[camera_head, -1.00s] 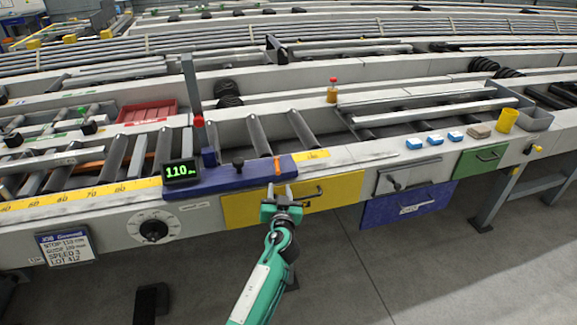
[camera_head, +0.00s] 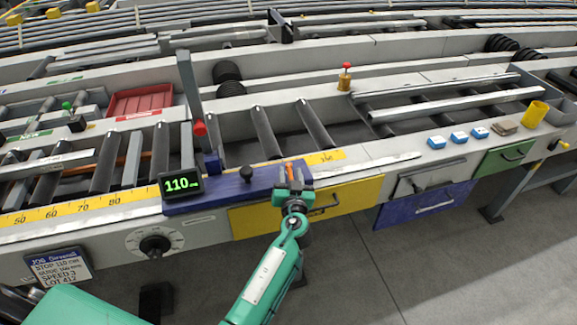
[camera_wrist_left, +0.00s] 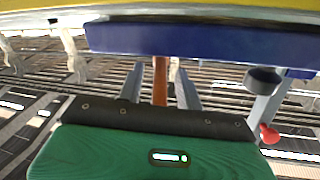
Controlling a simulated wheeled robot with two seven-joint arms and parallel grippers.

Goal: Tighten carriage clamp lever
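The blue carriage (camera_head: 225,191) sits on the yellow scale rail, with a digital display (camera_head: 181,185) reading 110 at its left end. An orange clamp lever (camera_head: 289,171) stands at the carriage's right end. My left gripper (camera_head: 294,180) is at the lever, with its fingers open. In the left wrist view, the orange lever (camera_wrist_left: 160,82) shows between the two grey fingers (camera_wrist_left: 160,88), with gaps on both sides. The blue carriage (camera_wrist_left: 200,40) is beyond them. Whether the lever is tight cannot be told. My right gripper is not in view.
A black knob (camera_head: 246,173) and a red-tipped post (camera_head: 199,129) are on or near the carriage. Below are a dial (camera_head: 154,245), a job sign (camera_head: 60,267) and a yellow drawer (camera_head: 355,194).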

